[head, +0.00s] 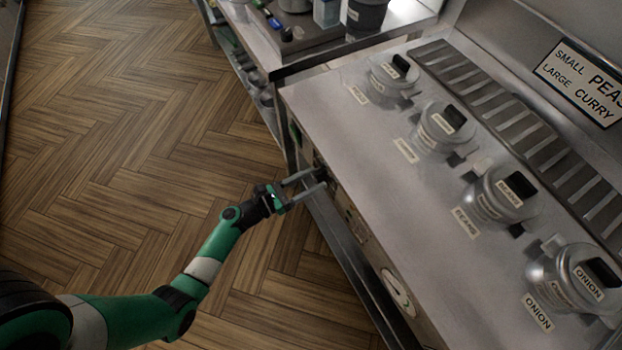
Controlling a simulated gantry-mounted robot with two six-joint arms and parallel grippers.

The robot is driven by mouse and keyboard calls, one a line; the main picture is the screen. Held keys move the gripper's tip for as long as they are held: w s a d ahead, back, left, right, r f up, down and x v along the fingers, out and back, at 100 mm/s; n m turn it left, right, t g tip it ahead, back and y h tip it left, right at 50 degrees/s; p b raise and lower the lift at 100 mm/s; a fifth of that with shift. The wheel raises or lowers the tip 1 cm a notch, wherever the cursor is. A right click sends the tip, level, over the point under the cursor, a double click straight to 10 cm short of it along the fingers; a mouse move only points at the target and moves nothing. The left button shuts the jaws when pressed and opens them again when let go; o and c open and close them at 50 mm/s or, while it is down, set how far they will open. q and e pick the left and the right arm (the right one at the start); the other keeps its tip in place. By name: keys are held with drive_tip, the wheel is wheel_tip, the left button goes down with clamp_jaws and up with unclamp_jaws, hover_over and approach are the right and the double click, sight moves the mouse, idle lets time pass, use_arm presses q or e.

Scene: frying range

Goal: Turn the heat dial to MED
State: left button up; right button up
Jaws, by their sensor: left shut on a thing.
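My left gripper (306,186) reaches in from the left at the front panel of the steel frying range (335,110). Its two fingers are around a small dark knob (321,174) on that panel, which looks like the heat dial. The fingers hide part of the knob, and its pointer and any MED mark cannot be read from here. My right gripper is not in view.
Lidded metal pots, one labelled ONION (575,280), stand in a row on the range top. A round white gauge (397,292) is lower on the front panel. A side table (270,45) with containers stands at the back. The wooden floor (120,130) is clear.

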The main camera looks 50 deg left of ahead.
use_arm(q)
drive_tip(key=shift+f+m, duration=0.1)
drive_tip(key=shift+m, duration=0.3)
drive_tip(key=shift+m+b, duration=0.5)
drive_tip(key=shift+b, duration=0.1)
drive_tip(key=shift+f+m+h+b, duration=0.1)
drive_tip(key=shift+m+h+b, duration=0.3)
drive_tip(key=shift+m+b, duration=8.55)
drive_tip(key=m+p, duration=0.4)
drive_tip(key=m, duration=0.1)
drive_tip(key=o, duration=1.4)
drive_tip(key=shift+c, duration=0.2)
